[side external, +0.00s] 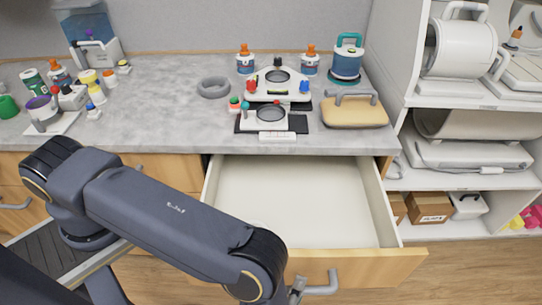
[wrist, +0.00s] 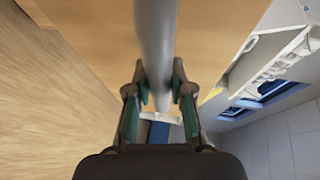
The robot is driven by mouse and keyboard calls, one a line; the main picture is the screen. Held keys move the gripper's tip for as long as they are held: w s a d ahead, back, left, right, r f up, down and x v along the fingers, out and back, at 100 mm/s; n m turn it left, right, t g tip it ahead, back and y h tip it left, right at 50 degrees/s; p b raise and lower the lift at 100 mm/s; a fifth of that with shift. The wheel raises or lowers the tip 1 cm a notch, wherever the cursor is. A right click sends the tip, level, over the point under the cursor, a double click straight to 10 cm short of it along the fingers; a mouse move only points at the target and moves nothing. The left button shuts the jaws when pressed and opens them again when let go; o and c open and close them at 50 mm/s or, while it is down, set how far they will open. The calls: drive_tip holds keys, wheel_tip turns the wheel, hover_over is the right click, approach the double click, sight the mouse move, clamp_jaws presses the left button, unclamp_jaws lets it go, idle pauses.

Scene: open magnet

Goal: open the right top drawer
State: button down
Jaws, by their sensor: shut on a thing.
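The right top drawer (side external: 300,195) stands pulled well out from under the grey counter in the side external view. Its white inside is empty. Its grey bar handle (side external: 323,287) is on the wooden front, and my gripper (side external: 296,290) is at the handle's left end, partly hidden by my arm. In the wrist view the handle (wrist: 157,35) runs between the two fingers of my gripper (wrist: 159,85), which is shut on it. The wooden drawer front fills much of that view.
The counter (side external: 180,100) holds bottles, a grey ring (side external: 213,87), lab stands and a tan case (side external: 354,111), all behind the drawer. White shelves (side external: 450,185) with boxes stand right of the drawer. Wooden floor (side external: 470,270) is clear at front right.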

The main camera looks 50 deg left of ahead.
drive_tip(key=c, duration=1)
unclamp_jaws()
drive_tip(key=shift+s+d, duration=0.2)
drive_tip(key=shift+s, duration=0.2)
drive_tip(key=s+r, duration=0.1)
drive_tip(key=r, duration=0.1)
drive_tip(key=s+d+r, duration=0.1)
drive_tip(key=r, duration=0.2)
drive_tip(key=s+r, duration=0.1)
drive_tip(key=r, duration=0.2)
drive_tip(key=shift+s+d, duration=0.25)
drive_tip(key=shift+s, duration=0.05)
